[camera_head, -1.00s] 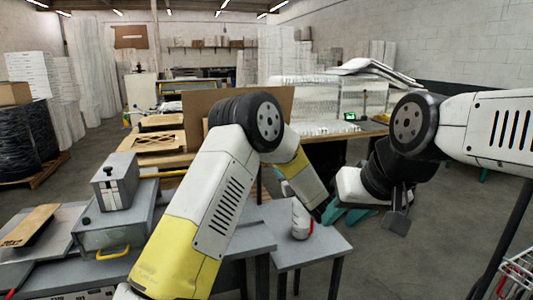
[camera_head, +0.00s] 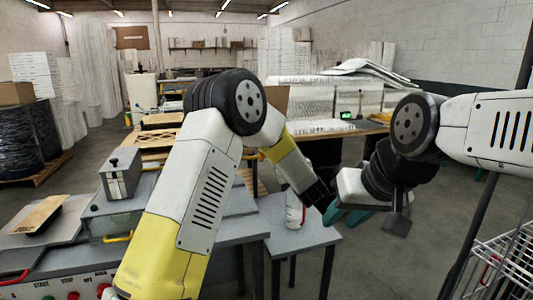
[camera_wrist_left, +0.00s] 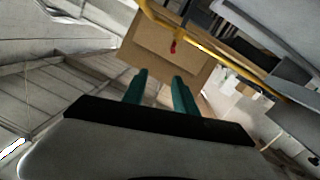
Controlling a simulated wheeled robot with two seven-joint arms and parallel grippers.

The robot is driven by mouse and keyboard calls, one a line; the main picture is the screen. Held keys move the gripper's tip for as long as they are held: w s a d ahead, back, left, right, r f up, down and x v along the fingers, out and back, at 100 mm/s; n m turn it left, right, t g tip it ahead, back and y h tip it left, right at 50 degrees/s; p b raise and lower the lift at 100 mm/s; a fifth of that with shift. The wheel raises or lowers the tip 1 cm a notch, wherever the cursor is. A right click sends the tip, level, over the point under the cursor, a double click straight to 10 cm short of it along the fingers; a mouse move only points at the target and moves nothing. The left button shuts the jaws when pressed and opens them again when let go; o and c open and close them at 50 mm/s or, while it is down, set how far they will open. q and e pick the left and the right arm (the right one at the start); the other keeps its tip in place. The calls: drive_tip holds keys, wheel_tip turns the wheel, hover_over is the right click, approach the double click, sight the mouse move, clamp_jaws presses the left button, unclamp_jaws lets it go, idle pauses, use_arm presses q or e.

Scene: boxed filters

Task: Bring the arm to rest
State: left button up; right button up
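My right gripper (camera_head: 346,214) hangs at the right of centre in the head view, under its white palm. Its teal fingers are apart, with nothing seen between them. My left arm comes in from the lower left, bent at a black elbow, and its yellow and white forearm points down to the right. The left fingers cannot be made out in the head view. In the left wrist view, my left gripper (camera_wrist_left: 158,78) has two teal fingers apart, with nothing between them. A brown panel (camera_wrist_left: 168,55) shows beyond the fingertips.
A workbench with a grey machine (camera_head: 121,172) and red buttons is at the left. A wire cart (camera_head: 500,268) is at the lower right.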

use_arm(q)
wheel_tip(320, 180, up, 9)
drive_tip(key=s+a+m+g+h, duration=0.1)
drive_tip(key=s+a+m+h, duration=0.15)
drive_tip(key=h, duration=0.25)
drive_tip(key=s+a+r+m+g+h, duration=0.2)
drive_tip(key=s+a+r+g+h, duration=0.15)
drive_tip(key=s, duration=0.55)
drive_tip(key=s+a+f+g+y, duration=0.1)
drive_tip(key=s+a, duration=0.4)
drive_tip(key=s, duration=0.5)
drive_tip(key=s+a+f+m+g, duration=0.1)
drive_tip(key=s+a+f+g, duration=0.2)
drive_tip(key=s, duration=0.7)
drive_tip(key=s+a+f+g+y, duration=0.1)
drive_tip(key=s+a+f+g, duration=0.1)
drive_tip(key=s+a, duration=0.4)
drive_tip(key=s, duration=0.5)
drive_tip(key=shift+a+f+y, duration=0.35)
drive_tip(key=shift+f, duration=0.05)
